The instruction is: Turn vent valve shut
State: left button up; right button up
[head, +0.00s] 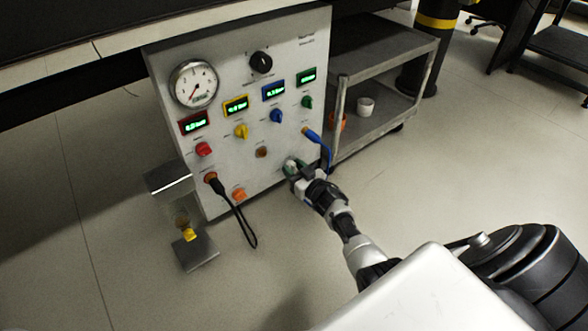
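The control panel (222,135) is an upright pale face with a gauge, small displays and coloured knobs. My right gripper (292,169) is at the panel's lower right, with its fingertips up against or very near a small green-and-white part there, which the gripper mostly hides. I cannot tell whether the fingers are closed on that part. The labels are too small to read, so I cannot tell which knob is the vent valve. A red knob (203,149), yellow knob (241,131), blue knob (276,115) and green knob (307,102) sit under the displays. My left gripper is out of view.
A black cable (236,214) hangs from a lower-left socket, and a blue plug (313,136) with its cable is just above my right gripper. A small stand (193,250) is at the left. A grey cart (384,50) stands right of the panel. The floor in front is clear.

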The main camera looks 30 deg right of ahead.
jog(key=shift+c, duration=1.4)
jog(key=shift+n, duration=0.3)
jog(key=n, duration=0.3)
jog(key=shift+b, duration=0.3)
jog(key=n+b, duration=0.1)
jog(key=n, duration=0.5)
jog(key=n+b, duration=0.2)
jog(key=n, duration=0.5)
jog(key=shift+a+f, duration=0.15)
jog(key=shift+n, duration=0.4)
